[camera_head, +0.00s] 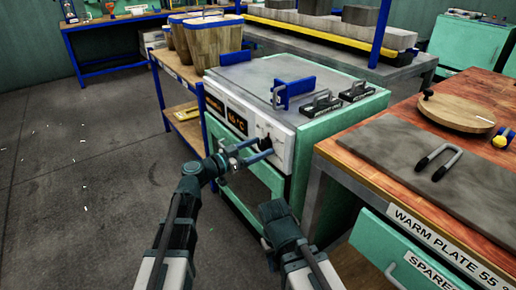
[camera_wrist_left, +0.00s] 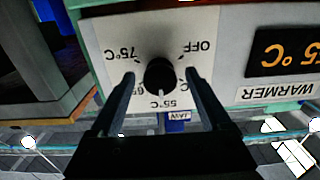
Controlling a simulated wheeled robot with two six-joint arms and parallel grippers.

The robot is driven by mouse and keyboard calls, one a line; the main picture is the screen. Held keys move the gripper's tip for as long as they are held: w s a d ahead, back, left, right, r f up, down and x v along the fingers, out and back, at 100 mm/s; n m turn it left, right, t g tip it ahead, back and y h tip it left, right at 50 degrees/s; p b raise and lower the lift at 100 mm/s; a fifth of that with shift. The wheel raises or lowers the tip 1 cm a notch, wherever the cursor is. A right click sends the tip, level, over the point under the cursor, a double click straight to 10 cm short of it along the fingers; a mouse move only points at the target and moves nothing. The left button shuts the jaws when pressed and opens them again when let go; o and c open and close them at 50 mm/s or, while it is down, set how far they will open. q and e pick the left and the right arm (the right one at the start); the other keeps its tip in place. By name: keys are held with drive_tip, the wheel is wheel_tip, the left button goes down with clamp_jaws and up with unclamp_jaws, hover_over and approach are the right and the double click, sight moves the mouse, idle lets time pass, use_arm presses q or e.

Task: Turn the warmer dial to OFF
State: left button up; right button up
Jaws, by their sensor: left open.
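The warmer dial (camera_wrist_left: 159,74) is a round black knob on a white plate with OFF, 55°C and 75°C marks, seen upside down in the left wrist view. Its small pale mark appears to point toward the 55°C label. My left gripper (camera_wrist_left: 160,86) is open, with one finger on each side of the dial; I cannot tell whether they touch it. In the head view the left gripper (camera_head: 263,149) is at the white front panel (camera_head: 283,148) of the green warmer, partly hiding the dial. My right arm shows at the bottom, without visible fingers.
The warmer's orange display (camera_wrist_left: 285,58) reads 55°C. Blue and black handles stand on the warmer's top (camera_head: 285,77). A wooden bench (camera_head: 389,103) with a grey plate is at the right. Wooden buckets (camera_head: 210,42) stand behind left.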

use_arm(q)
clamp_jaws()
idle(0.4)
drive_tip(key=n, duration=0.5)
drive_tip(key=shift+n, duration=0.4)
drive_tip(key=n, duration=1.2)
drive_tip(key=shift+s+r+n, duration=0.1)
drive_tip(key=shift+n, duration=0.2)
drive_tip(key=n, duration=0.5)
drive_tip(key=shift+n, duration=0.4)
